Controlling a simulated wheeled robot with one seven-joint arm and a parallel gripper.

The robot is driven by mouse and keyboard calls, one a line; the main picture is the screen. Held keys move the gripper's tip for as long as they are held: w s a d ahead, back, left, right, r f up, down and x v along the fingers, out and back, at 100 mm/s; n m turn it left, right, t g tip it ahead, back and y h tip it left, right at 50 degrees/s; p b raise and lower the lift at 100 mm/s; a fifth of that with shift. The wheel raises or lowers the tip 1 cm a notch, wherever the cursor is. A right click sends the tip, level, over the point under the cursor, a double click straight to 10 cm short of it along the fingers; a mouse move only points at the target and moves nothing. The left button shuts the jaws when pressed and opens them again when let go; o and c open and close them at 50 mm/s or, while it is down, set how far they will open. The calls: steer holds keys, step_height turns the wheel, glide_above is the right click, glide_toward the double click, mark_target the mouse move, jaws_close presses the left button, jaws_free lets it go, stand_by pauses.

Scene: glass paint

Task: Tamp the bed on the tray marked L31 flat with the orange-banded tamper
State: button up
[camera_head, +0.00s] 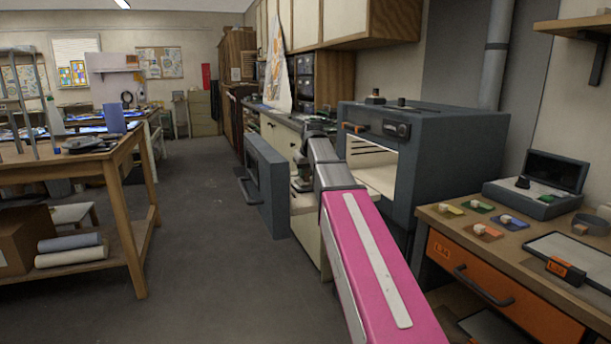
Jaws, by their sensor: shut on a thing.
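My arm, with its pink link and grey joint, reaches forward in front of the open kiln. Small dark and pale parts show just past the grey joint, but I cannot make out my gripper's fingers or anything held in them. A flat, pale tray (580,249) with a dark rim lies on the right bench. An orange marker block (565,271) stands at its front edge, its lettering too small to read surely. I cannot make out a bed on the tray. I cannot pick out the orange-banded tamper.
The right bench (462,222) holds small coloured samples (489,230) and an open dark case (545,184). Its orange drawer (480,288) is shut. The grey kiln (445,150) stands behind, its door (266,188) swung open. A wooden table (85,160) is at left; the floor (220,250) between is clear.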

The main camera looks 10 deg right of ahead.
steer(key=shift+r, duration=0.6)
steer(key=shift+w+a, duration=0.2)
steer(key=shift+w, duration=0.7)
steer(key=shift+w+a, duration=0.15)
steer(key=shift+w, duration=0.75)
steer(key=shift+w+a, duration=0.2)
steer(key=shift+w, duration=0.7)
steer(key=shift+f, duration=0.8)
steer(key=shift+f, duration=0.3)
steer(key=shift+r, duration=0.15)
